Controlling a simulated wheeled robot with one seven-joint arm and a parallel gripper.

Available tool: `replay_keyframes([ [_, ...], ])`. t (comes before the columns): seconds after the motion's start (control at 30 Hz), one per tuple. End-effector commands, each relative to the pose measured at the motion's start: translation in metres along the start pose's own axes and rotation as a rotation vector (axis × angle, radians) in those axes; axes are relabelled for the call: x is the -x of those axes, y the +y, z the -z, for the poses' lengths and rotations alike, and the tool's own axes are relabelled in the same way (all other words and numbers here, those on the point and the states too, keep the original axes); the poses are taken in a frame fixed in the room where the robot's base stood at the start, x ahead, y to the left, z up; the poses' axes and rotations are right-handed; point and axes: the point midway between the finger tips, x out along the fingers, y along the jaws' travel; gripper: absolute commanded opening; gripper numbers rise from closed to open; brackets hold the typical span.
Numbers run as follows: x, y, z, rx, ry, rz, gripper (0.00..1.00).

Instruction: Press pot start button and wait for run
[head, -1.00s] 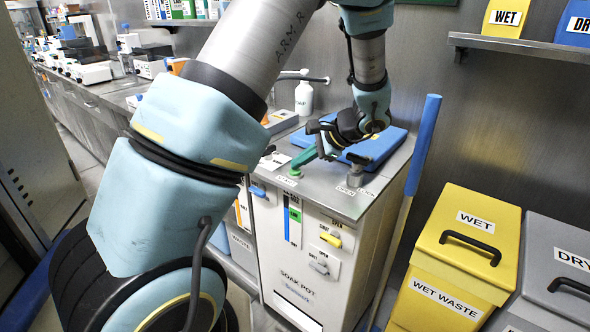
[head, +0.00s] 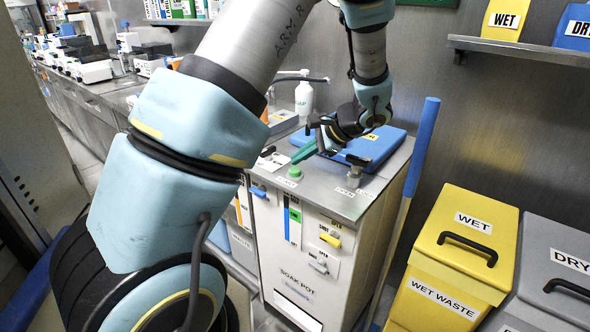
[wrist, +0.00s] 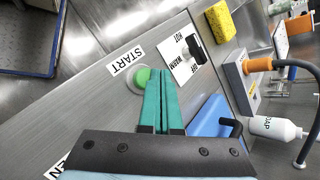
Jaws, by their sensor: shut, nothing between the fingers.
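The soak pot (head: 292,262) is a white cabinet with a steel top. The green round start button (head: 294,173) stands on that top near its front left edge. In the wrist view the button (wrist: 141,78) shows next to the START label (wrist: 126,60), partly behind the fingertips. My gripper (head: 295,161) has teal fingers, shut together and empty, pointing down at the button. In the head view the tips appear slightly above it, with a small gap. A small green panel light (head: 295,214) shows on the pot's front.
A heat dial (wrist: 193,53) is near the button. A blue-handled pole (head: 422,145) leans at the pot's right, beside the yellow wet waste bin (head: 465,245).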

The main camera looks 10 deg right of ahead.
Motion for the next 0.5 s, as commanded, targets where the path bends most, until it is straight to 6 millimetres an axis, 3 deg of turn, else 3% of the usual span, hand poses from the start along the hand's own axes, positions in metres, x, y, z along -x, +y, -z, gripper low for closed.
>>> replay_keyframes([
  [0.5, 0.033, -0.024, -0.024, 0.001, 0.001, 0.000, 0.00],
])
